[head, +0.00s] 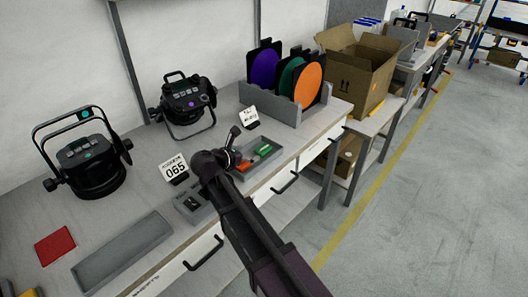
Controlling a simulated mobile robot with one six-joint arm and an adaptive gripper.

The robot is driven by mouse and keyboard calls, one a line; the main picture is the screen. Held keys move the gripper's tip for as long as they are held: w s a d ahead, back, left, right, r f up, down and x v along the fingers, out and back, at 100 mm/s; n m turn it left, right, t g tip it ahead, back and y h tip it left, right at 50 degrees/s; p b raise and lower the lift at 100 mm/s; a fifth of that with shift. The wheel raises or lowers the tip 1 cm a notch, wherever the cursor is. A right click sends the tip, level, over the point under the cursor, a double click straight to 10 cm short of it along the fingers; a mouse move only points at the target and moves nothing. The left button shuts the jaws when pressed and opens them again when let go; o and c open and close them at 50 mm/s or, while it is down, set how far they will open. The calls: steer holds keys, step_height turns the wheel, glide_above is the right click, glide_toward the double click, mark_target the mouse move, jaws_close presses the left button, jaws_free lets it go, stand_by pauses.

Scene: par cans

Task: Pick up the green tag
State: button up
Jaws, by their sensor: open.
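The green tag (264,150) shows as a small green piece lying in a shallow grey tray (276,160) on the bench. A small orange-red piece (243,166) lies in the same tray, to its left. My gripper (236,157) is over the left end of this tray, to the left of the green tag and apart from it. It is open, small and dark in this view, and I see nothing held in it. My arm hides part of the bench and the tray's left side.
Two black par cans (90,160) (187,102) stand behind. A rack with coloured discs (285,101) and a cardboard box (357,75) are to the right. The floor aisle is clear.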

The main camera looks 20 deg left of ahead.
mark_target(262, 151)
steer(key=shift+x, duration=0.75)
steer(key=shift+f+b+x, duration=0.2)
steer(key=shift+b+x, duration=0.65)
steer(key=shift+x, duration=0.5)
steer(key=shift+b+x, duration=0.5)
steer(key=shift+x, duration=0.5)
steer(key=shift+d+r, duration=0.1)
steer(key=shift+d, duration=0.1)
steer(key=c, duration=1)
